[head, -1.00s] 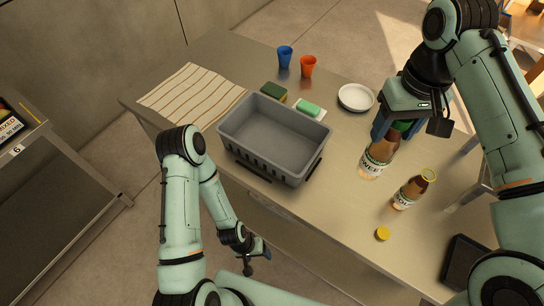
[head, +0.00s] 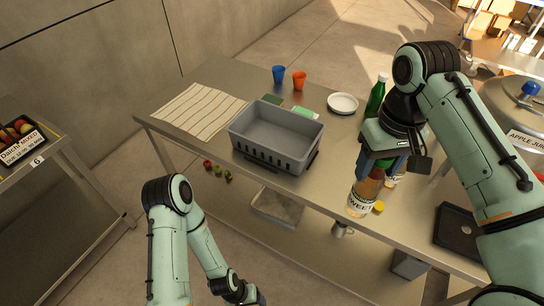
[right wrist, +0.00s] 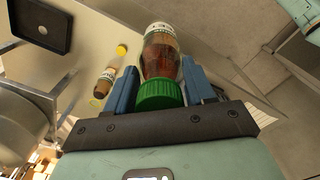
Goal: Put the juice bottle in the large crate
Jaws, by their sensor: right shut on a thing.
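The juice bottle (head: 366,190) has amber juice, a pale label and a green cap. My right gripper (head: 378,160) is shut on it near the top, with the bottle upright over the table's front part. In the right wrist view the green cap (right wrist: 160,95) and bottle body (right wrist: 161,52) sit between the blue fingers. The bottle appears raised off the table. The grey crate (head: 300,157) stands to the left on the table and looks empty. My left gripper (head: 240,292) is low at the bottom edge, away from the table top; its jaws are unclear.
A smaller bottle (right wrist: 104,82) and a yellow cap (head: 379,207) are close to the held bottle. A green bottle (head: 376,97) and a white plate (head: 342,103) are behind. Cups, a sponge and a striped cloth (head: 200,110) lie around the crate. A black tray (head: 462,233) is right.

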